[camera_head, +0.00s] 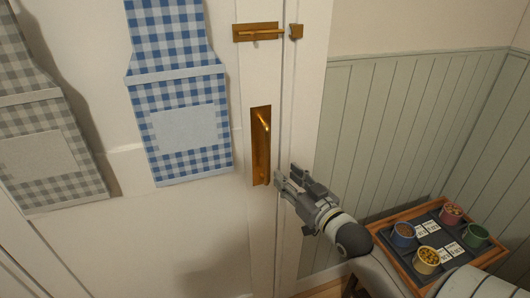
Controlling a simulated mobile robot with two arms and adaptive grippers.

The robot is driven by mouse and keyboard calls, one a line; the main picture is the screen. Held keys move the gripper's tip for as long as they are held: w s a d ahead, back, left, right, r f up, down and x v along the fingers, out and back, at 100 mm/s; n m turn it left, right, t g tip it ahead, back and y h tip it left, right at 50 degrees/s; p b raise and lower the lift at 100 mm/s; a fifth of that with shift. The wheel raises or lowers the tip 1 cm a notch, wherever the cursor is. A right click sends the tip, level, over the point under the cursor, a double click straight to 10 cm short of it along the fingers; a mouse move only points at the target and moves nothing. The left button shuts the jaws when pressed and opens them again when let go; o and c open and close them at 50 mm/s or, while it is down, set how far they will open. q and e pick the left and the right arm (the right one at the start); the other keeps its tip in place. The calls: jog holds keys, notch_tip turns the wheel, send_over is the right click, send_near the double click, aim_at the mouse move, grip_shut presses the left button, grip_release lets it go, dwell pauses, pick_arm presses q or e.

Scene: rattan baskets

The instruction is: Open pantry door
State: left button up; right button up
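The white pantry door (205,225) fills the left and middle and looks closed against its frame. A tall brass handle plate (261,150) sits near the door's right edge. Above it is a brass slide bolt (257,32), with a small brass catch (296,31) on the frame. I cannot tell whether the bolt sits in the catch. My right gripper (286,176) is just right of the handle's lower end, near the door's edge. Its fingers look apart with nothing between them; I see no clear contact with the handle. My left gripper is out of view.
A blue checked apron (180,90) and a grey checked apron (40,120) hang on the door's left. A wooden tray (400,213) with several colored cups stands at the lower right, close to my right arm. Green panelling (400,120) covers the right wall.

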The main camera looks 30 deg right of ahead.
aim_at(268, 158)
jog(key=w+p, duration=0.2)
jog(key=w, duration=0.8)
jog(key=shift+w+d, duration=0.1)
jog(key=shift+w, duration=0.25)
jog(key=shift+c, duration=0.3)
grip_shut()
